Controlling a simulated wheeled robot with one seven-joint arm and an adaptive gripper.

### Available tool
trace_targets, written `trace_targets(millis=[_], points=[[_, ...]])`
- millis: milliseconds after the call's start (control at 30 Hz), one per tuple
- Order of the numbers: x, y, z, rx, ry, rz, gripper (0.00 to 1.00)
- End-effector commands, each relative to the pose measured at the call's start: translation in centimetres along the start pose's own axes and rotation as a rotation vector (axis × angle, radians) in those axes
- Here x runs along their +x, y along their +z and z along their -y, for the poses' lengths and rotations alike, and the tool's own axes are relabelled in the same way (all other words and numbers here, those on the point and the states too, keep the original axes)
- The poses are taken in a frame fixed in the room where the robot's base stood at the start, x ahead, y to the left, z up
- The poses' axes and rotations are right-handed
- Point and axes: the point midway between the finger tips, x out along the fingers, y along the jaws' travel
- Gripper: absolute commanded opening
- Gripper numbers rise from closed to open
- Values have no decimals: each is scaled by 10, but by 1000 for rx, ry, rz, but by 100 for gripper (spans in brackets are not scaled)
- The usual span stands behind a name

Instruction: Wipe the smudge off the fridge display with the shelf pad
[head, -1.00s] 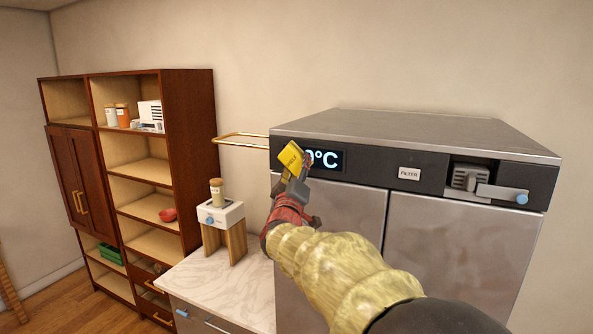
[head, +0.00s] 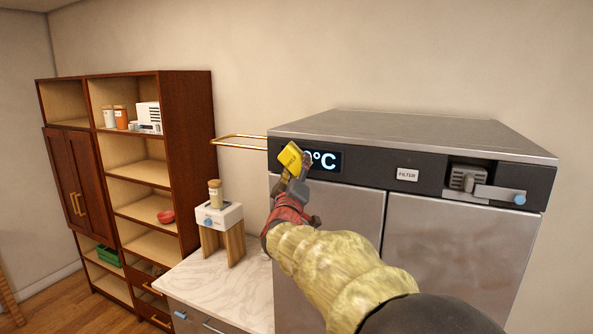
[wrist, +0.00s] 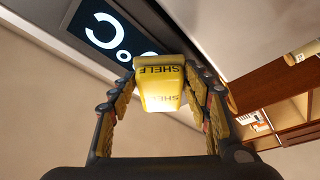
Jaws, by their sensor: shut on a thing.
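The yellow shelf pad (head: 291,157), marked SHELF, is held in my gripper (head: 296,176) in front of the left end of the fridge display (head: 328,161). The display is a dark panel with bright characters ending in "°C"; the pad hides its left part in the head view. In the wrist view, the pad (wrist: 160,84) sits between the fingers of my gripper (wrist: 161,92), with the display (wrist: 110,30) just beyond it at the upper left. I cannot tell whether the pad touches the panel. No smudge can be made out on the visible part of the display.
The steel fridge (head: 410,134) has a FILTER label (head: 407,174) and a latch (head: 497,193) at right. A brass rail (head: 238,137) sticks out left of the display. A jar (head: 215,193) stands on a small stand above the marble counter (head: 205,285). A wooden shelf unit (head: 185,160) stands at left.

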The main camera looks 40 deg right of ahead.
Motion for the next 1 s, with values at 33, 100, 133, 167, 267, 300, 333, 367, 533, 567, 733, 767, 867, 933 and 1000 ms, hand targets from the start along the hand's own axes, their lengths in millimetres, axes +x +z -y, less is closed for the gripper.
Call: trace_targets(millis=[33,100,133,167,267,300,333,367,533,567,733,767,867,933,1000], points=[[1,0,0,0,1,0,28],[2,1,0,0,0,0,28],[3,1,0,0,0,0,28],[3,1,0,0,0,0,28],[5,2,0,0,0,0,28],[5,2,0,0,0,0,28],[6,2,0,0,0,0,28],[6,2,0,1,0,0,28],[9,4,0,1,0,0,28],[10,4,0,1,0,0,28],[11,4,0,2,0,0,28],[11,5,-1,1,0,0,28],[9,8,-3,2,1,0,28],[8,12,-6,1,2,1,28],[6,16,-9,0,2,0,28]])
